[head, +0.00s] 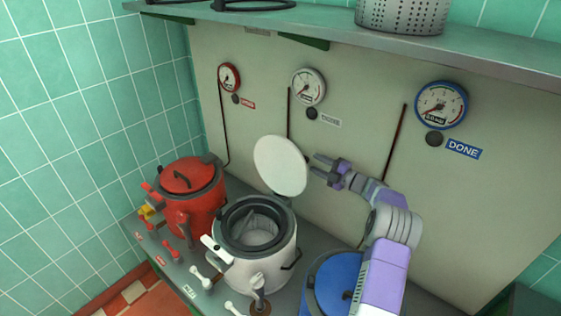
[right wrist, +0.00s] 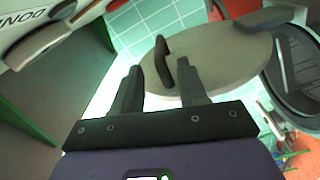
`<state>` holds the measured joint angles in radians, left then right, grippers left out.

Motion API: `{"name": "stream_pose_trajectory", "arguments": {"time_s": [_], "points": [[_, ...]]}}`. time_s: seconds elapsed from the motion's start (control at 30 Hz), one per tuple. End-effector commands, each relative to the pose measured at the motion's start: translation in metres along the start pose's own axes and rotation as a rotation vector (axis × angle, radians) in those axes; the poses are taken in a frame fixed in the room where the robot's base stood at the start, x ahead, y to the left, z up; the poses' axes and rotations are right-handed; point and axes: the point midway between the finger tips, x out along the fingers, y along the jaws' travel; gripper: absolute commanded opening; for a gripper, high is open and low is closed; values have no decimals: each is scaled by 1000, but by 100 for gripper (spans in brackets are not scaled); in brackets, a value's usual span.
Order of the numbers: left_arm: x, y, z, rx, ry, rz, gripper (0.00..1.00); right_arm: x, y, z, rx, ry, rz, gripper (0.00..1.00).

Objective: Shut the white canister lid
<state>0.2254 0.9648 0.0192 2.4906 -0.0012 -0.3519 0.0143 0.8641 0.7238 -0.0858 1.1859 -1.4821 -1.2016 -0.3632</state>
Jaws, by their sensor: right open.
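The white canister (head: 255,258) stands in the middle of the counter with a dark rim and an open mouth. Its round white lid (head: 280,165) stands raised, nearly upright, behind the mouth. My right gripper (head: 323,169) is open and empty, just right of the lid's outer side. In the right wrist view the lid (right wrist: 230,65) lies beyond my fingers (right wrist: 158,80), and its dark handle (right wrist: 164,58) shows just past the gap between the fingertips. I cannot tell whether they touch it. My left gripper is not in view.
A red canister (head: 196,202) with its lid down stands left, and a blue canister (head: 335,278) stands right, partly behind my right arm. A shelf (head: 470,55) runs overhead. Gauges, including a blue-rimmed one (head: 441,104), line the back panel. Levers (head: 201,277) stick out in front.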

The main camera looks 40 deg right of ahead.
Motion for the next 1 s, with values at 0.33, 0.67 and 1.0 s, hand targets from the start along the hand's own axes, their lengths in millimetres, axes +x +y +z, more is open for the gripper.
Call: {"name": "stream_pose_trajectory", "arguments": {"time_s": [0.33, 0.67, 1.0], "points": [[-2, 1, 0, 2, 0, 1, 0, 49, 1, -1, -19, 4, -1, 42], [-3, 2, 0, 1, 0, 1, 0, 75, 1, -1, -16, 2, -1, 42], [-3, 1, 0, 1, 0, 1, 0, 75, 1, -1, -15, 2, -1, 25]]}}
